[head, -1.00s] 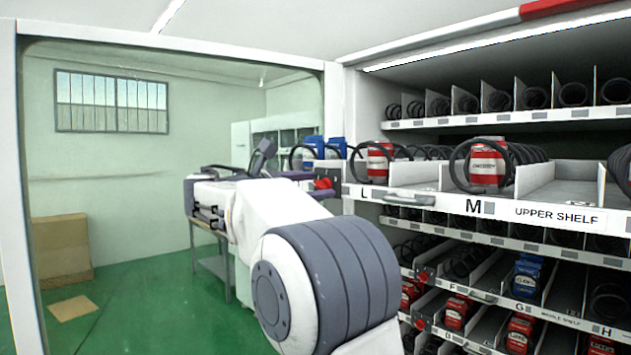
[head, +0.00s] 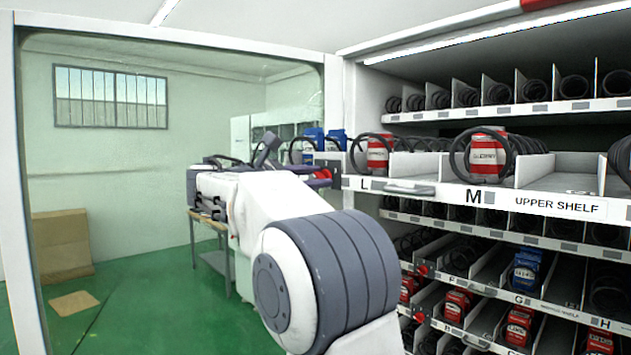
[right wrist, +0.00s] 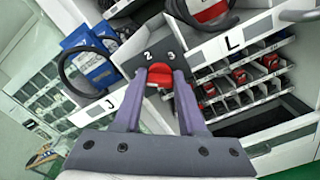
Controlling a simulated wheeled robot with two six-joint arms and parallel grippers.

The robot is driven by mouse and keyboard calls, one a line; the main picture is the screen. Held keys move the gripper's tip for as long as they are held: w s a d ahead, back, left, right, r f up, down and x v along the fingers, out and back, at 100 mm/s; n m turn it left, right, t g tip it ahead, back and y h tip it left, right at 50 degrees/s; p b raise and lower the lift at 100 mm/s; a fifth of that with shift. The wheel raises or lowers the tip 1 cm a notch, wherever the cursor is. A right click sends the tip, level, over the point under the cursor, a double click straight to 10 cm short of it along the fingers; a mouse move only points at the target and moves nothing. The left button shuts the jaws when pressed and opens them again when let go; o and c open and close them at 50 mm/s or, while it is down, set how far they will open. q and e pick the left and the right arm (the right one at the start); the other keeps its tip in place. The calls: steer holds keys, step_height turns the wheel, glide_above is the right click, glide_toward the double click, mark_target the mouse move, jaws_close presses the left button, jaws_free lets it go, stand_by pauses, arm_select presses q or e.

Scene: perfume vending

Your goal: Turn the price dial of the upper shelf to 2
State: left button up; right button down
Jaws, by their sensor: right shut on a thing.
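The red price dial (right wrist: 160,74) sits on a dark panel at the front edge of the upper shelf, between the labels J and L. The white digits 2 (right wrist: 148,55) and 3 (right wrist: 170,53) show above it in the right wrist view. My right gripper (right wrist: 162,82) is shut on the dial, one purple finger on each side. In the head view my right gripper (head: 325,177) is at the shelf's left end, with a bit of red between its fingers. I cannot tell which digit the dial points to. My left gripper is not in view.
The upper shelf's front rail (head: 440,190) carries the labels L, M and UPPER SHELF. Lower shelves hold more boxes.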

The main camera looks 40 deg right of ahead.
steer(key=shift+s+f+m+b, duration=0.1)
steer(key=shift+m+b, duration=1.75)
steer(key=shift+m, duration=0.8)
steer(key=shift+f+m+b, duration=0.1)
steer(key=shift+m+b, duration=1.7)
steer(key=shift+m, duration=0.85)
steer(key=shift+c, duration=2.4)
jaws_free()
steer(key=a+b, duration=0.1)
steer(key=a, duration=0.9)
steer(key=shift+s+a, duration=0.25)
steer(key=shift+s, duration=0.15)
